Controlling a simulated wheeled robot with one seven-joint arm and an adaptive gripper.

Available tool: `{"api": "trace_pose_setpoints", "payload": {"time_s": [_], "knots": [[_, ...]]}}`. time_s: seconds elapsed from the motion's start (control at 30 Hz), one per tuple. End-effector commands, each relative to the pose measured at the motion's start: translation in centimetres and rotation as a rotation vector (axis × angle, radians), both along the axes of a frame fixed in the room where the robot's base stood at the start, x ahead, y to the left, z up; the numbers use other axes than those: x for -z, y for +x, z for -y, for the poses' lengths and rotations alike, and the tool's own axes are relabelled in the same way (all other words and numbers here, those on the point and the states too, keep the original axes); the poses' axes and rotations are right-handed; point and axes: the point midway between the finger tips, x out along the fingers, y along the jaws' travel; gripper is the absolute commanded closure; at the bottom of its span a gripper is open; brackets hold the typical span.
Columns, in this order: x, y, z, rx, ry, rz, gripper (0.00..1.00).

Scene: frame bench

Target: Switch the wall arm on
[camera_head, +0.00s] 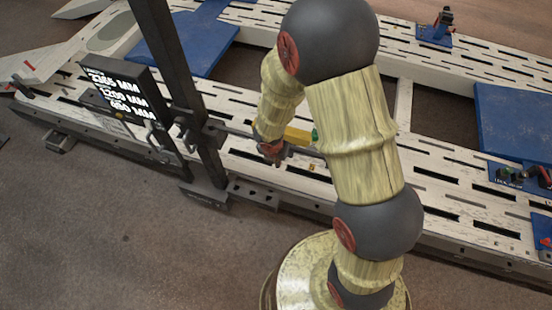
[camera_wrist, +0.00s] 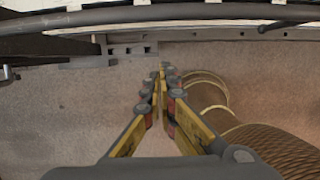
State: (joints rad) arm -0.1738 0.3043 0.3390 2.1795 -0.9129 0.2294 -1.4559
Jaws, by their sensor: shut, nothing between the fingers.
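No part is clearly marked as the wall arm or its switch. A black upright post (camera_head: 177,85) stands at the near edge of the frame bench and carries a dark panel (camera_head: 122,92) with lit white millimetre readings. In the wrist view, my gripper (camera_wrist: 162,75) is shut and empty, its yellow fingers together over the floor in front of the bench edge. In the head view, my forearm hangs over the near rail beside the post, partly hiding the gripper.
The white slotted bench (camera_head: 440,190) fills the back, with blue plates (camera_head: 515,120) and small clamps (camera_head: 437,25) on it. A dark bar (camera_wrist: 170,14) crosses the top of the wrist view. Brown floor in front is clear left of my base.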

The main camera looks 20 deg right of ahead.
Motion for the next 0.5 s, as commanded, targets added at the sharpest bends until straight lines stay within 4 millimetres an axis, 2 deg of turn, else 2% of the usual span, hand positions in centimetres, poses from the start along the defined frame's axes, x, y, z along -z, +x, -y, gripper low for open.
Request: {"api": "trace_pose_setpoints", "payload": {"time_s": [0.03,0.17,0.23,0.5], "knots": [[1.5,0.2,0.2,0.000,0.000,-0.002,1.00],[3.9,0.7,0.5,0.000,0.001,-0.002,1.00],[2.7,1.7,1.2,0.004,0.001,0.000,1.00],[2.3,3.5,2.6,0.001,0.001,-0.001,1.00]]}}
